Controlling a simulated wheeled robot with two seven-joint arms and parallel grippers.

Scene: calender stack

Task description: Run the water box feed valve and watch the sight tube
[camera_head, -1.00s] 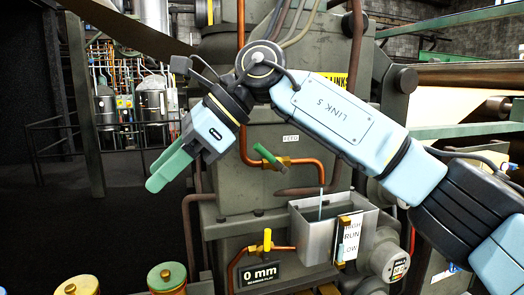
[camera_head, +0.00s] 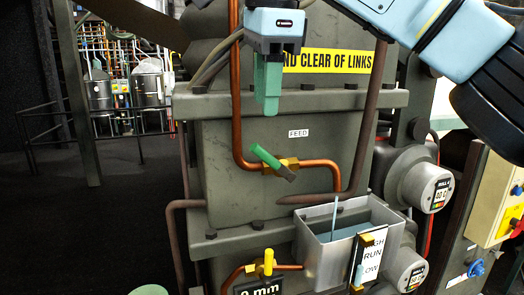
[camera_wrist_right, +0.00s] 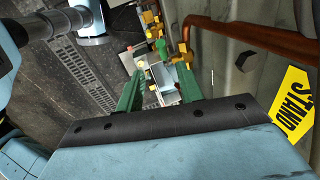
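The feed valve has a green lever handle (camera_head: 265,156) on a brass body (camera_head: 288,166) in a copper pipe, under a "FEED" label. The handle slants down to the right. My right gripper (camera_head: 267,112) hangs above it, fingers down, apart from it. The right wrist view shows the two green fingers spread with nothing between them. A thin blue stream (camera_head: 335,216) runs from the pipe into the grey water box (camera_head: 318,262), which holds bluish water. The sight tube (camera_head: 358,276) stands at the box's front beside a HIGH/RUN/LOW plate (camera_head: 372,258); its level is hard to read. My left gripper is out of view.
A yellow-handled valve (camera_head: 267,262) and a partly cut-off "mm" display (camera_head: 262,287) are below left of the box. Round gauges (camera_head: 428,187) stand to the right. A brown pipe (camera_head: 365,110) runs down right of the feed valve. The space left of the machine is open floor.

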